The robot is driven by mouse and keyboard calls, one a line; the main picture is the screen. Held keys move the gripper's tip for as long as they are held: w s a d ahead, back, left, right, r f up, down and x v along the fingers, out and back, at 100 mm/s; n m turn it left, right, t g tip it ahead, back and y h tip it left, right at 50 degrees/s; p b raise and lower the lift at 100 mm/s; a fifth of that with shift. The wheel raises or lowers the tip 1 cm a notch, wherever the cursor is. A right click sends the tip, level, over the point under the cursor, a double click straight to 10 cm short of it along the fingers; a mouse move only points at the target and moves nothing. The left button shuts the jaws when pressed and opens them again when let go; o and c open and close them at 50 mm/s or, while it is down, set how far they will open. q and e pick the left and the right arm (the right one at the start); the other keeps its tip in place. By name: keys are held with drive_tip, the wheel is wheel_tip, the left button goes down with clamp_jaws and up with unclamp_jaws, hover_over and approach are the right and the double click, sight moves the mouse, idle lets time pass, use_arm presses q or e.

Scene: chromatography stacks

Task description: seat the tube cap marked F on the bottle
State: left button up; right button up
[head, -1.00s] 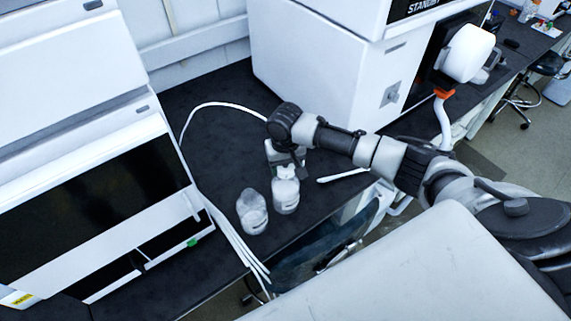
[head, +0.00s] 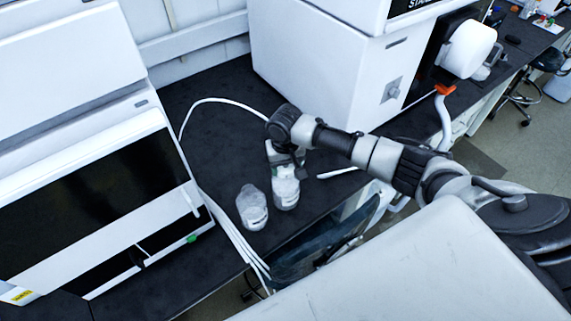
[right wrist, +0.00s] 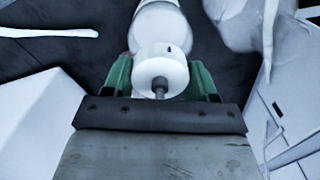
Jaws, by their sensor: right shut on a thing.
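My right gripper (head: 285,160) is at the top of a clear-and-white bottle (head: 286,192) that stands on the dark bench. In the right wrist view its green fingers (right wrist: 161,80) are shut on a white round cap (right wrist: 160,70). The cap has a small dark mark, too small to read, and a grey stub at its middle. The bottle's white body (right wrist: 158,26) shows just beyond the cap, roughly in line with it. I cannot tell whether the cap touches the bottle's neck or is seated. My left gripper is out of view.
A second similar bottle (head: 252,209) stands close by on the left. White tubes (head: 232,236) run along the left instrument (head: 90,190) and over the bench edge. A large white instrument (head: 320,75) stands behind.

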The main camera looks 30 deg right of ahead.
drive_tip(key=shift+f, duration=0.15)
drive_tip(key=shift+f, duration=0.25)
drive_tip(key=o, duration=1.3)
drive_tip(key=shift+c, duration=0.2)
drive_tip(key=shift+r, duration=0.1)
wheel_tip(320, 180, up, 7)
drive_tip(key=p, duration=0.8)
